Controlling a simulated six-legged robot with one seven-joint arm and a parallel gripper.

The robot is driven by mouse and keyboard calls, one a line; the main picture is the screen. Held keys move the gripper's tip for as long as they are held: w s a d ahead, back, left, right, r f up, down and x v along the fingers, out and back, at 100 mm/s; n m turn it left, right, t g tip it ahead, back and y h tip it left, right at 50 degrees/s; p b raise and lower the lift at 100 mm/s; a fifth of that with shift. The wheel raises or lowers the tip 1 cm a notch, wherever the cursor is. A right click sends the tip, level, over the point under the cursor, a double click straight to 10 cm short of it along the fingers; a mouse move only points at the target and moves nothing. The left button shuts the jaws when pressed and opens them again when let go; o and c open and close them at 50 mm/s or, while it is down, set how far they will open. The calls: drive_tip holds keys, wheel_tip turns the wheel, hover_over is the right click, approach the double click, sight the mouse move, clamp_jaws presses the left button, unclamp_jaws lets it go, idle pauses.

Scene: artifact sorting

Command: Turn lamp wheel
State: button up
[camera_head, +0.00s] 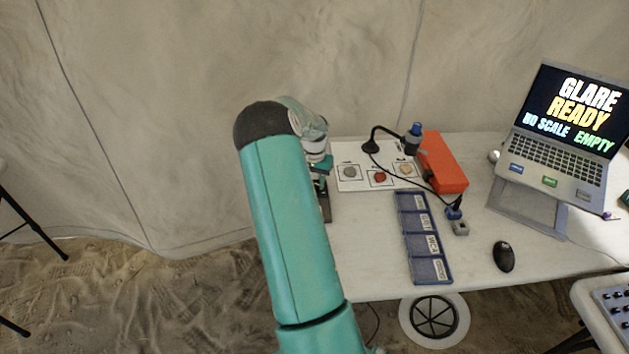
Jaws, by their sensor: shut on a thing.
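My teal arm (292,225) rises from the bottom of the picture and bends at a dark joint. Its grey-green far link (306,118) turns down at the left end of the table. My gripper is hidden behind the arm, so its jaws and what they hold do not show. A microscope-like device (325,204), white, teal and black, is mostly covered by the arm there. No lamp wheel can be made out. A black gooseneck lamp (384,130) with a blue-topped head (415,132) stands behind the sample cards.
A white sheet (347,184) bears several samples, one red (380,177). A blue labelled tray (424,243), an orange case (444,162), a mouse (504,256) and a laptop (569,115) reading "GLARE READY" stand on the white table (375,275). Sandy floor lies left.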

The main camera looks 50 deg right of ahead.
drive_tip(key=n, duration=0.6)
drive_tip(key=shift+n, duration=0.3)
drive_tip(key=n, duration=0.3)
drive_tip(key=shift+n, duration=2)
drive_tip(key=o, duration=1)
wheel_tip(320, 180, up, 14)
drive_tip(key=shift+f, duration=0.1)
